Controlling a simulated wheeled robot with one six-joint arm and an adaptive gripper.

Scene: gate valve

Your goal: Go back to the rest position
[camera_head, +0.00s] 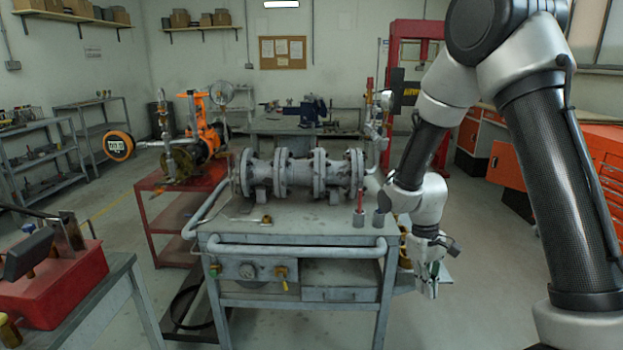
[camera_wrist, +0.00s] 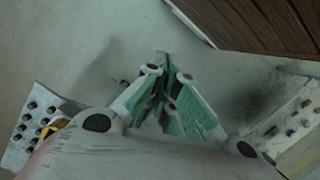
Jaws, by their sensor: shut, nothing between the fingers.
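My gripper (camera_head: 428,280) hangs pointing down at the right side of the grey workbench (camera_head: 305,232) in the head view, beside its right legs. In the wrist view my gripper (camera_wrist: 162,62) has its green-padded fingers brought together at the tips, with nothing between them. A grey flanged pipe assembly (camera_head: 300,172) lies along the bench top, to the left of my arm. The bench's right edge is partly hidden behind my wrist.
An orange valve device (camera_head: 205,135) stands on a red cart (camera_head: 165,210) at the left. A red box (camera_head: 60,285) sits on a table at the front left. Orange tool cabinets (camera_head: 605,150) stand at the right. Open floor (camera_head: 480,260) lies right of the bench.

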